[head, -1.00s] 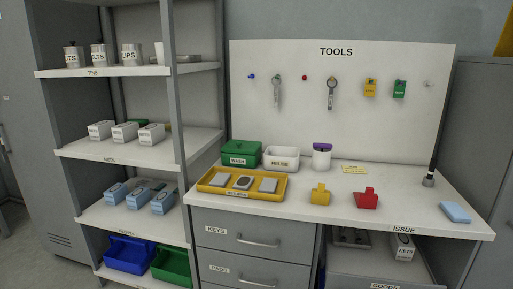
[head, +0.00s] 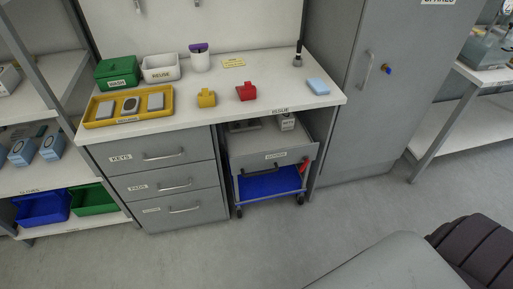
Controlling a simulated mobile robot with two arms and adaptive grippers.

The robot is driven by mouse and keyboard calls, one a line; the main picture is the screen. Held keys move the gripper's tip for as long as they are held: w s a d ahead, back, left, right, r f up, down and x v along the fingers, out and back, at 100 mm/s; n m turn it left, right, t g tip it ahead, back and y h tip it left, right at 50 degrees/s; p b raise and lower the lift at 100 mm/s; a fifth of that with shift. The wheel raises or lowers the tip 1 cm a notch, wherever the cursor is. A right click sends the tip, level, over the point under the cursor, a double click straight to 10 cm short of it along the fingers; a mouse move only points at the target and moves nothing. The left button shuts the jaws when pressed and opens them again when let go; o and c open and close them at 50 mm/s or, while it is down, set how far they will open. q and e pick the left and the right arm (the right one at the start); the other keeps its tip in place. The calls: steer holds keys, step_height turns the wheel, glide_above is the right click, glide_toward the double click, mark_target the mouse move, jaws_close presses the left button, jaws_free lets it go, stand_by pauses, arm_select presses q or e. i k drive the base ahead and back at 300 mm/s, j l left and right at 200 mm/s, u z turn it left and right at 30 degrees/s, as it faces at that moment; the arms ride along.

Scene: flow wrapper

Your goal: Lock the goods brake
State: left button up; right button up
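The goods trolley (head: 272,157) stands under the right part of the bench, in the open bay beside the drawers. It has a grey upper tray with a GOODS label, a dark handle (head: 258,169) on its front and a blue lower shelf (head: 270,184). A small red lever (head: 304,165) is at the trolley's right front side; it looks like the brake, but its setting is too small to tell. Small wheels show at the floor.
The bench (head: 185,122) carries a yellow tray (head: 101,122), a yellow block (head: 206,98), a red block (head: 246,92) and a blue box (head: 318,86). A grey cabinet (head: 385,110) stands right of the trolley.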

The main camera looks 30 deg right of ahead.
mark_target(306, 159)
steer(key=z, duration=1.35)
